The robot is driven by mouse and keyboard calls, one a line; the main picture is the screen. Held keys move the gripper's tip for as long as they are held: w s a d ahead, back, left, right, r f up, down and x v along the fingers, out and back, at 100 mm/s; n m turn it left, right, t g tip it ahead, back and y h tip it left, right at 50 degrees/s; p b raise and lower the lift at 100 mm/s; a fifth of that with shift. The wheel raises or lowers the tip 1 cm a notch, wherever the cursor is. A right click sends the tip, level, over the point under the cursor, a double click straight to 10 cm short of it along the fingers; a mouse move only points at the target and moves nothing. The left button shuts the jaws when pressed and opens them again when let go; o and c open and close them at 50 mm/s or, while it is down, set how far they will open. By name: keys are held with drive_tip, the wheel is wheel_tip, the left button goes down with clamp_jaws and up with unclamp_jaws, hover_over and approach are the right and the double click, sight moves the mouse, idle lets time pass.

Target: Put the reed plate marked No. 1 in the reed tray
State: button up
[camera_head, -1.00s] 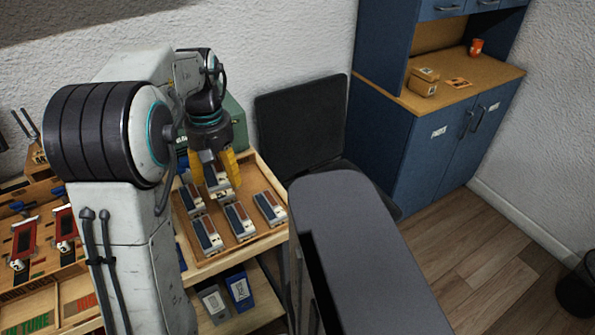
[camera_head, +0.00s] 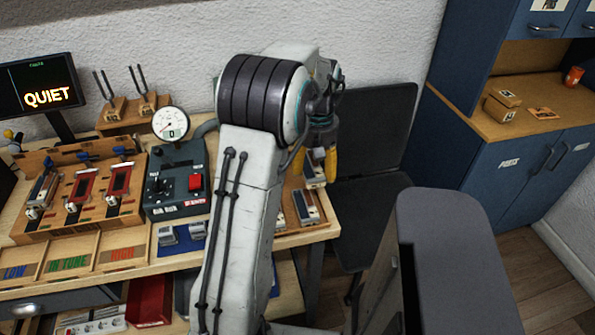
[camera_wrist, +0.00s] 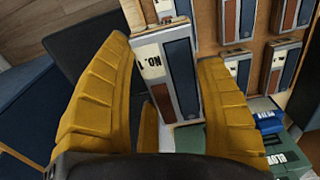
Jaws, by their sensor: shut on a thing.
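My gripper (camera_head: 322,160) is shut on a reed plate (camera_wrist: 170,75), silver with a dark blue strip. In the wrist view, the plate stands between my two yellow fingers (camera_wrist: 163,52). In the head view, the held plate (camera_head: 314,172) is up near the right end of the workbench. Below it is a wooden tray (camera_head: 312,234) with several similar plates, mostly hidden behind my arm. The wrist view shows some of these plates (camera_wrist: 283,66) in rows on the tray (camera_wrist: 262,50).
A control box (camera_head: 176,180) with a red button and a gauge (camera_head: 170,124) stand left of my arm. A dark chair (camera_head: 370,170) and a blue cabinet (camera_head: 510,175) are right.

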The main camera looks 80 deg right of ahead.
drive_tip(key=p, duration=0.2)
hover_over(298, 177)
wheel_tip(298, 177, down, 6)
drive_tip(key=shift+d+r, duration=0.1)
drive_tip(key=shift+f, duration=2)
drive_tip(key=shift+f, duration=0.15)
drive_tip(key=o, duration=1.2)
wheel_tip(298, 177, up, 12)
drive_tip(key=shift+w+r, duration=0.15)
drive_tip(key=shift+r, duration=0.05)
